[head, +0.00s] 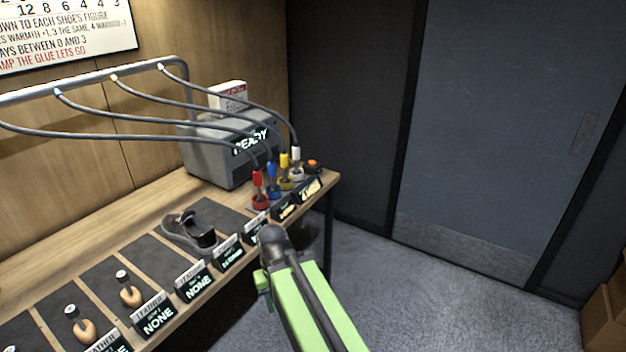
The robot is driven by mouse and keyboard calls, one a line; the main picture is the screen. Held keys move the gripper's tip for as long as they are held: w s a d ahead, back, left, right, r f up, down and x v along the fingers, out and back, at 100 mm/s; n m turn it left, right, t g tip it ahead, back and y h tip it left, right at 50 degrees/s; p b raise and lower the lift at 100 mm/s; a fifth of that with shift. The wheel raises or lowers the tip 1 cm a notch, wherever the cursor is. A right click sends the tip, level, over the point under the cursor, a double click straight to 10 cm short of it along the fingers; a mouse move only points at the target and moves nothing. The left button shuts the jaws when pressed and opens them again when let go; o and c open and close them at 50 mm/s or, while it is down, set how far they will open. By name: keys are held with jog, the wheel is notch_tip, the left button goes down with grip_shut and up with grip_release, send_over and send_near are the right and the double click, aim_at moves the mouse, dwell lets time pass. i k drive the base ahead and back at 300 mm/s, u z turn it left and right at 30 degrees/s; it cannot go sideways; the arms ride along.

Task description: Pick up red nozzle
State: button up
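The red nozzle (258,180) stands upright in a red holder at the right end of the wooden bench, with a grey hose attached to its top. Blue (271,172), yellow (284,166) and white (296,157) nozzles stand in a row to its right. My green arm reaches up from the bottom of the view, and its dark end is below the nozzles in the picture, apart from them. My gripper's fingers cannot be made out.
A grey machine reading READY (215,150) stands behind the nozzles. A dark shoe (189,231) and wooden shoe forms (130,292) sit on dark mats, with signs along the bench's front edge. Hoses hang from a metal rail (100,78).

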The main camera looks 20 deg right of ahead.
aim_at(257, 173)
jog(key=z, duration=5.15)
jog(key=i, duration=0.1)
jog(key=z, duration=3.45)
jog(key=k, duration=1.75)
jog(key=z, duration=1.85)
jog(key=i, duration=0.5)
jog(key=u, duration=0.25)
